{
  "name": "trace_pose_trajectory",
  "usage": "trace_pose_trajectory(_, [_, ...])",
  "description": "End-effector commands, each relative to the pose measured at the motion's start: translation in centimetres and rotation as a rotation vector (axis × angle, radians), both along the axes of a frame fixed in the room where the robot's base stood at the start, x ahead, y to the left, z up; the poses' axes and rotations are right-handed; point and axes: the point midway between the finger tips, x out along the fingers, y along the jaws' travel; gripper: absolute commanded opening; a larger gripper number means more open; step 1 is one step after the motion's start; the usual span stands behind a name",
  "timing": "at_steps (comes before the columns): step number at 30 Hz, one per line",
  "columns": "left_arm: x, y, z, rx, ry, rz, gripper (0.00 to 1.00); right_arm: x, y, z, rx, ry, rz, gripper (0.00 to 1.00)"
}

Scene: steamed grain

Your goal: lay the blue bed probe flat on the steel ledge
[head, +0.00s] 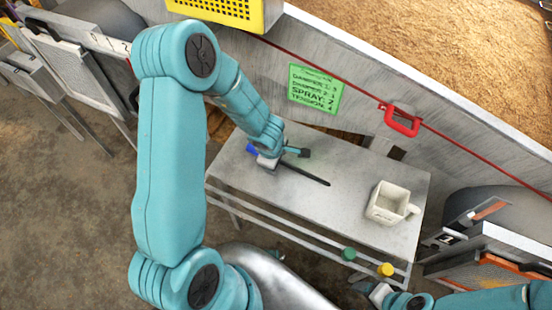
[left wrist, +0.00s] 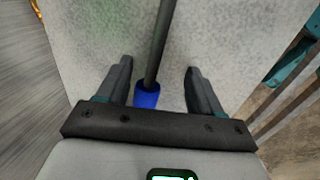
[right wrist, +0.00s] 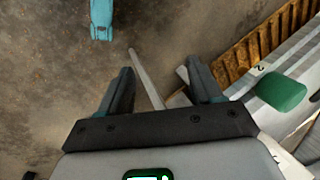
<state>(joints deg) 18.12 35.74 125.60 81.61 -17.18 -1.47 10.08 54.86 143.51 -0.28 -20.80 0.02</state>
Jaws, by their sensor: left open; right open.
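The blue bed probe has a blue handle (head: 252,148) and a dark thin rod (head: 305,176). It appears to lie flat on the grey steel ledge (head: 340,165). In the left wrist view the handle (left wrist: 147,96) and rod run between the fingers, with the ledge surface (left wrist: 110,35) behind. My left gripper (head: 284,155) is open at the handle end, a finger on either side; it partly hides the probe in the head view. Its fingers (left wrist: 158,66) stand apart from the handle. My right gripper (head: 367,289) is open and empty beyond the ledge's front edge; its fingers (right wrist: 158,65) show over the floor.
A cream square mug-like container (head: 391,203) stands on the ledge's right part. A green knob (head: 348,254) and a yellow knob (head: 386,269) sit at the front rail. A green sign (head: 315,89) and a red handle (head: 400,122) are on the wall behind. The ledge's middle is clear.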

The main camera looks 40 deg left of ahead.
Motion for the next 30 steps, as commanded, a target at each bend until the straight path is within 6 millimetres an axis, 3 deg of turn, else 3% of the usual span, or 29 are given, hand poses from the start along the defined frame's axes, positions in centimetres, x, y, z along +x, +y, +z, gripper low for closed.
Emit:
trace_pose_trajectory(18, [-3.2, -0.8, 13.9, 0.0, -0.002, 0.0, 0.66, 0.0, 0.0, 9.3, 0.0, 0.0, 0.0, 0.65])
trace_pose_trajectory(24, [-3.8, -0.9, 15.6, 0.0, -0.001, 0.0, 0.66, 0.0, 0.0, 10.3, 0.0, 0.0, 0.0, 0.65])
trace_pose_trajectory(30, [-3.9, -0.9, 15.7, 0.0, -0.001, 0.0, 0.66, 0.0, 0.0, 10.3, 0.0, 0.0, 0.0, 0.65])
